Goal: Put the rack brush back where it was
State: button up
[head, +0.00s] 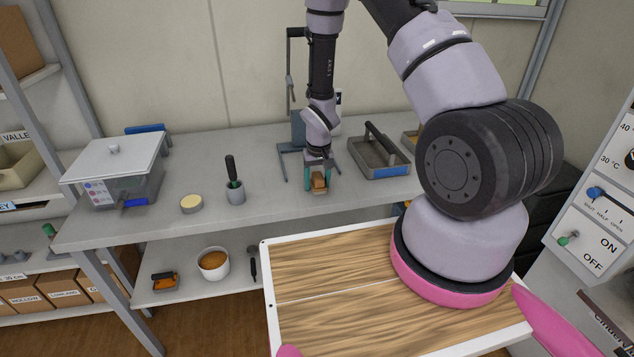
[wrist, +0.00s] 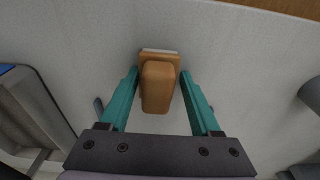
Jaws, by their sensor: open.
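A brown wooden block with a rounded handle and a pale far edge, which looks like the rack brush (head: 319,183), sits at the front part of the grey bench (head: 270,205). In the wrist view the brush (wrist: 158,88) lies between the two teal fingers of my gripper (wrist: 159,80). My gripper (head: 318,180) is open, pointing down, with a finger on each side of the brush and a small gap at each side. The brush's underside is hidden.
A grey tray with a handle (head: 385,171) stands right of my gripper. A grey stand (head: 297,134) is behind it. The bench's front edge is close.

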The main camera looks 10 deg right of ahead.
notch_tip(320, 180, up, 12)
jog(key=s, duration=0.2)
notch_tip(320, 180, up, 10)
jog(key=r+m+t, duration=0.1)
send_over(320, 178)
jog(key=d, duration=0.2)
jog(key=s+d+r+m+t, duration=0.15)
jog(key=s+r, duration=0.25)
jog(key=r, duration=0.8)
jog(key=s+d+r+m+t+y, duration=0.1)
jog(key=s+d+r+t+y, duration=0.1)
jog(key=s+r, duration=1.2)
jog(key=s+t, duration=0.1)
jog(key=s, duration=0.2)
jog(key=shift+r+m, duration=0.3)
jog(key=shift+m, duration=0.05)
